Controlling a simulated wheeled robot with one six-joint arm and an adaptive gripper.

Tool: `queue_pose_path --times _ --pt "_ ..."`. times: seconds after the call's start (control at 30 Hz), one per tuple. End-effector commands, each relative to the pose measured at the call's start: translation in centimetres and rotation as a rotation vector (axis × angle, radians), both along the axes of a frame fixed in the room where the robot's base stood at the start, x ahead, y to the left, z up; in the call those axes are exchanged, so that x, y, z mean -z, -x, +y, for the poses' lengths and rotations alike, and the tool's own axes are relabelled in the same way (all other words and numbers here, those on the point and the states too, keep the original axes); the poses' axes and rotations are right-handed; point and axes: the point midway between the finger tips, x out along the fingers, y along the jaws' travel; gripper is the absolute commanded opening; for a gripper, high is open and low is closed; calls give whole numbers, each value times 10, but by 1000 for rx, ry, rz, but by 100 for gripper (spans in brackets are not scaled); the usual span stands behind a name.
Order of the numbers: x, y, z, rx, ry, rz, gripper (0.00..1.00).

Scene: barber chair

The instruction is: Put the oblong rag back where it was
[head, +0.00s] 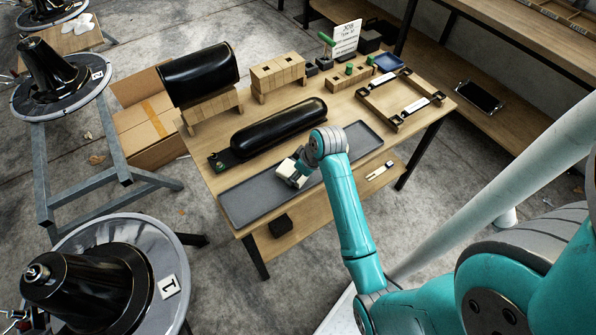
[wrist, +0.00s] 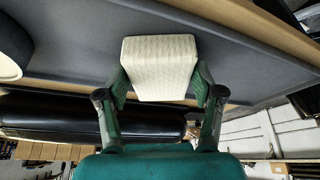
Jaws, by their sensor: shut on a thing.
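A cream, finely textured folded rag (wrist: 160,62) sits between the two fingers of my gripper (wrist: 160,82) in the wrist view, and the gripper is shut on it. In the head view my gripper (head: 300,174) is low over the long grey tray (head: 250,201) at the table's near edge. A pale shape (head: 286,169) shows beside it there; the arm hides part of this spot. I cannot tell whether the rag touches the tray.
A long black bolster (head: 279,129) lies right behind the tray. A black cushion (head: 198,74) on wooden blocks, a wooden block stand (head: 278,72) and a wooden frame (head: 400,98) stand farther back. A small pale-marked strip (head: 379,171) lies on the lower shelf.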

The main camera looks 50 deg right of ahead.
Motion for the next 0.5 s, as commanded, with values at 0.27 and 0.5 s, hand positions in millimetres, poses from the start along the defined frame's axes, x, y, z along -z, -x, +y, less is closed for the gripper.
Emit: queue_pose_path --times 0.27,0.5 --pt "0 0 0 0 0 0 92" --pt "-3 0 0 0 0 0 92"
